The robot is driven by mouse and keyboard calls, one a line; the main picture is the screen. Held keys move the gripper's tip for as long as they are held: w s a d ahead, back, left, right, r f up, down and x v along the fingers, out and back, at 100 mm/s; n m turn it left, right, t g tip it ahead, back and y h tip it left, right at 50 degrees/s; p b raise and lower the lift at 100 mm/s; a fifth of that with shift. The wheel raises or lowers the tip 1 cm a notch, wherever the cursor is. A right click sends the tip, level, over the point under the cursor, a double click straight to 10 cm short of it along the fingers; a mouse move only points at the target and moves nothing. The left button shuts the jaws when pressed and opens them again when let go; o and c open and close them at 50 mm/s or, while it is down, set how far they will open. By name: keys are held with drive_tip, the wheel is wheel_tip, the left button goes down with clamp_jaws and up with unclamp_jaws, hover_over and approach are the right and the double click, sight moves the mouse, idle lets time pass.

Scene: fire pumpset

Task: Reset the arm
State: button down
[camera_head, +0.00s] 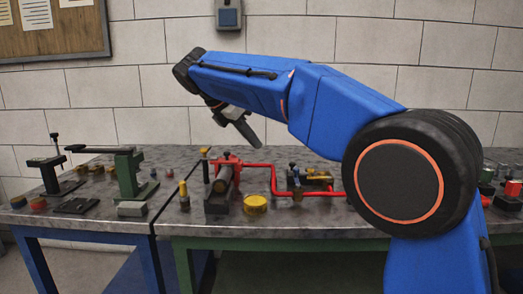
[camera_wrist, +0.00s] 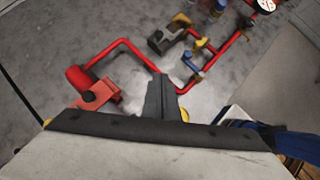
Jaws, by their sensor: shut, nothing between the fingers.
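My blue arm reaches across the head view from the lower right and bends down at its far end. My gripper (camera_head: 246,136) hangs above the table, pointing down and to the right, apart from the things below it. In the wrist view the gripper (camera_wrist: 160,84) shows as dark fingers close together, with nothing held. Below it, on the grey table top (camera_head: 300,225), lies a red pipe assembly (camera_head: 262,166), also seen in the wrist view (camera_wrist: 122,42). Part of the table on the right is hidden behind my arm.
A yellow round part (camera_head: 256,203) sits near the table's front edge. A second table (camera_head: 95,222) on the left bears a green clamp-like stand (camera_head: 128,172) and small parts. A pinboard (camera_head: 55,30) and a grey box (camera_head: 228,15) are on the tiled wall. The air above the left table is clear.

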drive_tip(key=s+d+f+m+y, duration=0.15)
drive_tip(key=s+d+m, duration=0.25)
drive_tip(key=d, duration=0.4)
drive_tip(key=s+d+f+m+g+y, duration=0.1)
drive_tip(key=s+d+f+m, duration=0.25)
drive_tip(key=d, duration=0.55)
drive_tip(key=s+d+f+m+y, duration=0.1)
drive_tip(key=s+d+f+m, duration=0.15)
drive_tip(key=s+d, duration=0.4)
drive_tip(key=s+d+f+m+y, duration=0.1)
drive_tip(key=s+d+f+m, duration=0.5)
drive_tip(key=s+f+m, duration=0.2)
drive_tip(key=s+d+f+m+y, duration=0.1)
drive_tip(key=s+d+f+m, duration=0.5)
drive_tip(key=s+f, duration=0.7)
drive_tip(key=shift+s+d+m+t+y, duration=0.4)
drive_tip(key=shift+s+m, duration=0.3)
drive_tip(key=shift+m, duration=0.3)
